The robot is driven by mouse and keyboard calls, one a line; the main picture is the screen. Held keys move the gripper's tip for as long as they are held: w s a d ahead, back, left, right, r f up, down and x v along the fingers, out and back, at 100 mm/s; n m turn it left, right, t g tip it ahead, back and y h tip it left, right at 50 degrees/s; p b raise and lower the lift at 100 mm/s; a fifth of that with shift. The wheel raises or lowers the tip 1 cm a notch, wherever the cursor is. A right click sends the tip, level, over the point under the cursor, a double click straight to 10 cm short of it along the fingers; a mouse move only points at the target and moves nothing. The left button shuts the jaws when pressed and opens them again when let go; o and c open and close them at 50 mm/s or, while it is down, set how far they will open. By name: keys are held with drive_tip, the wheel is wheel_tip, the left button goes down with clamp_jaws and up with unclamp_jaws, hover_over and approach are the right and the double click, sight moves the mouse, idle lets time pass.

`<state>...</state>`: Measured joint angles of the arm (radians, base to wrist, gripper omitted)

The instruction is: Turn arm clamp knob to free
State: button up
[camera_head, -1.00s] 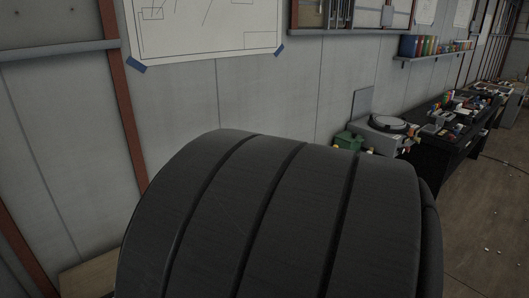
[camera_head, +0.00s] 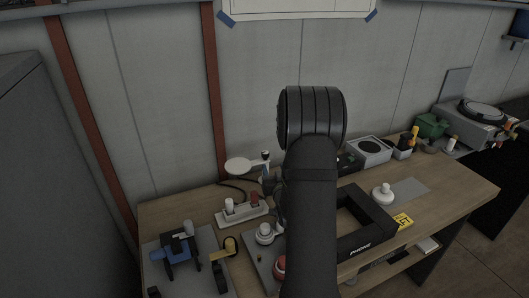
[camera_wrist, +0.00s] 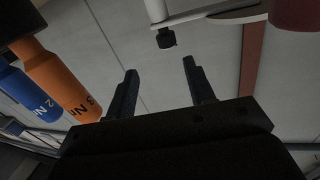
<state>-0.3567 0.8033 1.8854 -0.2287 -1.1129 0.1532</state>
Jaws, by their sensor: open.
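In the wrist view my gripper (camera_wrist: 160,78) is open, with two dark fingers apart and nothing between them. A small black knob (camera_wrist: 166,38), which may be the arm clamp knob, sits beyond the fingertips on the underside of a pale arm or bracket (camera_wrist: 205,17). It is apart from the fingers. In the head view my dark arm stands in front of the bench and hides part of it; I cannot make out the fingers there. A white round disc (camera_head: 240,165) on a stand shows left of my arm. I cannot tell which way the knob is set.
The wooden bench (camera_head: 460,190) holds a white socket block (camera_head: 241,214), a blue clamp-like tool (camera_head: 180,252), a black frame (camera_head: 367,240) and a white round piece (camera_head: 383,194). Orange (camera_wrist: 66,85) and blue (camera_wrist: 27,97) handles hang close left in the wrist view. A wall stands behind.

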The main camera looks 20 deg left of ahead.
sight(264, 151)
drive_tip(key=shift+n+y, duration=0.3)
drive_tip(key=shift+n, duration=0.2)
drive_tip(key=x, duration=1.2)
drive_tip(key=shift+a+f, duration=0.2)
drive_tip(key=shift+a, duration=0.35)
drive_tip(key=c, duration=1)
drive_tip(key=shift+o, duration=0.2)
